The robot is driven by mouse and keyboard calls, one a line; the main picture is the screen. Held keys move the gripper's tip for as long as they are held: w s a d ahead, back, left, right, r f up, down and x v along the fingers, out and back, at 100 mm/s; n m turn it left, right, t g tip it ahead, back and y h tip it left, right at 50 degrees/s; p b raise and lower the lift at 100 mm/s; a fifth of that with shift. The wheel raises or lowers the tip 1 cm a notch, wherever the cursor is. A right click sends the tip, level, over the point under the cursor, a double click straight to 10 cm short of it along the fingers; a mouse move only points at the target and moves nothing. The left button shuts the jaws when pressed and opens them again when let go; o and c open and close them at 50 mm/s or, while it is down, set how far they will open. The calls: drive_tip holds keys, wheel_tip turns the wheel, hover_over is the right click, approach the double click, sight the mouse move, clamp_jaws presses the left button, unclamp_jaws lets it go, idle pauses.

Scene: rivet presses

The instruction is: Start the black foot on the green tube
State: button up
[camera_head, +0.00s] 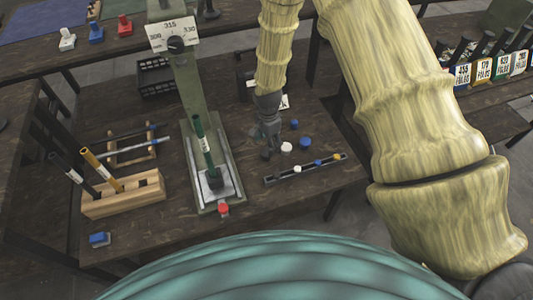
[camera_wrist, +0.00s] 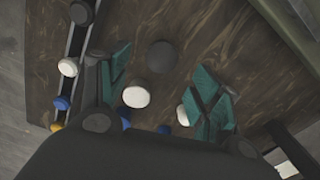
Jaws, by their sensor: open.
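The black foot (camera_wrist: 161,56) is a dark round disc on the table in the wrist view. It lies just beyond the space between my fingertips, apart from the pads. In the head view a dark round shape by the fingertips (camera_head: 266,154) seems to be this foot. My gripper (camera_head: 268,138) is open and empty, pointing down right of the press. Its green-padded fingers show in the wrist view (camera_wrist: 162,82).
A white foot (camera_head: 286,147) and blue feet (camera_head: 305,143) lie close to my gripper. A rail with small coloured feet (camera_head: 290,172) lies in front. A wooden rack (camera_head: 122,195) with tubes stands left of the press. A red button (camera_head: 223,210) sits at the press's front.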

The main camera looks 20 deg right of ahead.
drive_tip(key=shift+a+f, duration=0.15)
drive_tip(key=shift+f, duration=3.05)
drive_tip(key=c, duration=0.9)
